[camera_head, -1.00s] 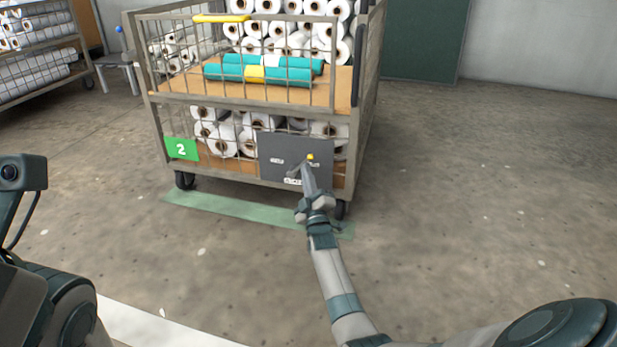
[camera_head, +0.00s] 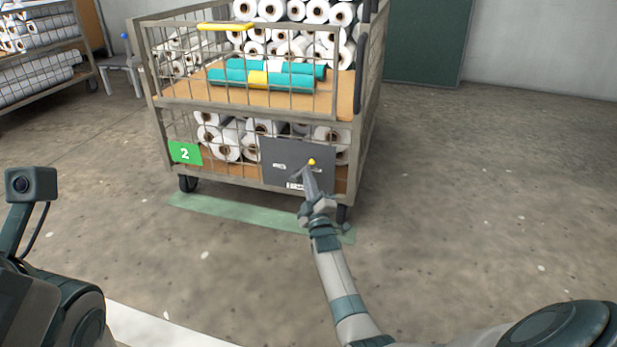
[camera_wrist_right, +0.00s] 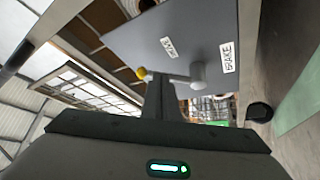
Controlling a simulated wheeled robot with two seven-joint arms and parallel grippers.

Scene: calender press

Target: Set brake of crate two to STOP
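Crate two (camera_head: 256,104) is a wheeled wire cage with a green "2" sign (camera_head: 185,152). A dark grey brake plate (camera_head: 270,150) sits at its lower right front. The brake lever has a yellow knob (camera_head: 311,161); in the right wrist view the lever (camera_wrist_right: 180,78) runs from a grey hub (camera_wrist_right: 199,75) to the yellow knob (camera_wrist_right: 141,73). My right gripper (camera_head: 309,172) is at the lever, its fingers close together across it between hub and knob. They hide part of the lever. A "BRAKE" label (camera_wrist_right: 228,57) and a second, hard-to-read label (camera_wrist_right: 169,47) show. My left gripper is out of view.
The crate holds white rolls (camera_head: 290,45) and teal rolls (camera_head: 285,82). A green floor strip (camera_head: 240,211) lies under its front. Another rack of rolls (camera_head: 40,70) stands at the far left. The floor to the right is clear.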

